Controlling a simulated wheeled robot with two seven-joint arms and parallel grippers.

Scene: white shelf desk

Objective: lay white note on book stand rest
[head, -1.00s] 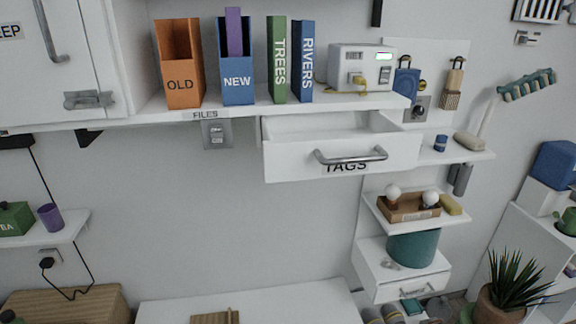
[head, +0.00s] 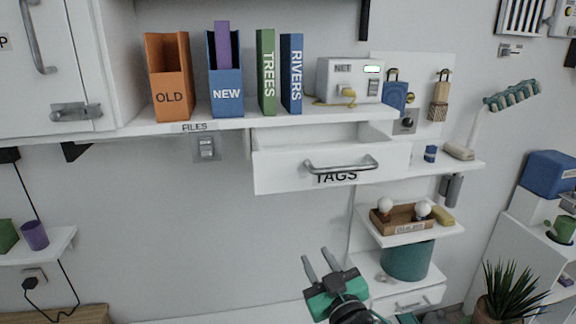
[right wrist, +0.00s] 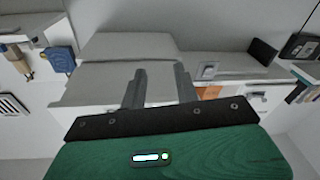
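I cannot make out the white note or the book stand rest in the views of this moment. My right gripper (head: 317,252) is in the lower middle of the head view, below the open TAGS drawer (head: 278,172) and apart from it. Its two fingers point up and are spread with an empty gap between them. The right wrist view also shows this gripper (right wrist: 160,70) open, with white furniture surfaces beyond it. The visible part of the drawer's inside looks empty. My left gripper is not in view.
The upper shelf (head: 205,124) holds an orange OLD file box (head: 169,92), a blue NEW box (head: 227,97), TREES (head: 266,75) and RIVERS (head: 291,75) books and a white NET box (head: 335,85). Right of my gripper are a bulb tray (head: 402,229) and a teal bin (head: 405,262).

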